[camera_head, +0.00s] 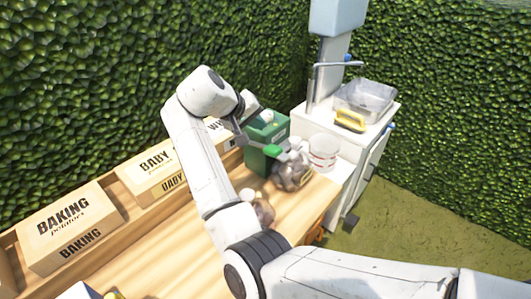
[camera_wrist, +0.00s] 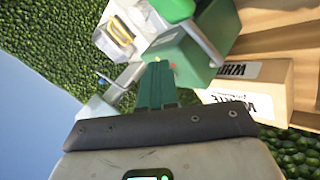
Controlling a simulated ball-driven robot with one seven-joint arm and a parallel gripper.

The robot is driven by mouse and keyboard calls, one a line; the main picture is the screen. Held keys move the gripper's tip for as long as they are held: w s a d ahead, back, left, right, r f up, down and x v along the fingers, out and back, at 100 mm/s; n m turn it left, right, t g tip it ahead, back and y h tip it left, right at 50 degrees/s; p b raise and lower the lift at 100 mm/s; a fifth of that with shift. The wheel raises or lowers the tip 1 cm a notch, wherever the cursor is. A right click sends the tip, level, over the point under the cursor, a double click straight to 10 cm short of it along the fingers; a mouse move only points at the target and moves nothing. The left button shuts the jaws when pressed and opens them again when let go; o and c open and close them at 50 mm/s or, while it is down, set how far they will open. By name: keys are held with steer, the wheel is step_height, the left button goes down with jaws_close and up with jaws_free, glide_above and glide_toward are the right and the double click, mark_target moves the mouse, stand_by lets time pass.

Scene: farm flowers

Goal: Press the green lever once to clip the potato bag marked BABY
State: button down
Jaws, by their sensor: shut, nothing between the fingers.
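The green clipping machine (camera_head: 262,158) stands at the right end of the wooden bench. Its bright green lever (camera_head: 272,151) sticks out at the front, and a rounded bright green part, likely the lever, shows at the top of the wrist view (camera_wrist: 172,8). A clear bag of dark potatoes (camera_head: 292,174) is at the machine's front; I cannot read a mark on it. My gripper (camera_wrist: 158,66) is shut and empty, its teal fingers pointing at the machine's green body (camera_wrist: 187,62). In the head view my gripper (camera_head: 240,134) is just left of the machine, apart from the lever.
Boxes marked BAKING (camera_head: 68,225), BABY (camera_head: 152,177) and WHITE (camera_wrist: 250,88) line the bench's back. Another potato bag (camera_head: 264,212) lies beside my arm. A white tub (camera_head: 323,152) is right of the machine. A white cabinet (camera_head: 366,135) bears a clear bin (camera_head: 365,98). Hedges close the back.

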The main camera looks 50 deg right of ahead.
steer(key=shift+s+f, duration=0.2)
steer(key=shift+f, duration=0.55)
steer(key=shift+s+f, duration=0.2)
steer(key=shift+f, duration=0.55)
steer(key=shift+f, duration=0.15)
stand_by(0.8)
steer(key=shift+s+f, duration=0.1)
steer(key=shift+f, duration=0.15)
steer(key=shift+s+f, duration=0.15)
steer(key=shift+f, duration=0.4)
steer(key=shift+s+f, duration=0.15)
steer(key=shift+f, duration=0.35)
stand_by(1.6)
steer(key=shift+r, duration=0.1)
steer(key=shift+w+r+p, duration=0.2)
steer(key=shift+r+p, duration=0.3)
steer(key=shift+r, duration=0.2)
steer(key=shift+w+r+p, duration=0.15)
steer(key=shift+r+p, duration=0.35)
steer(key=shift+r, duration=0.15)
steer(key=shift+w+r+p, duration=0.2)
steer(key=shift+r+p, duration=0.45)
steer(key=shift+r, duration=0.15)
steer(key=shift+w+r+p, duration=0.25)
steer(key=shift+r+p, duration=0.4)
steer(key=shift+r, duration=0.2)
steer(key=shift+w+r+p, duration=0.2)
steer(key=shift+r+p, duration=0.45)
steer(key=shift+r, duration=0.15)
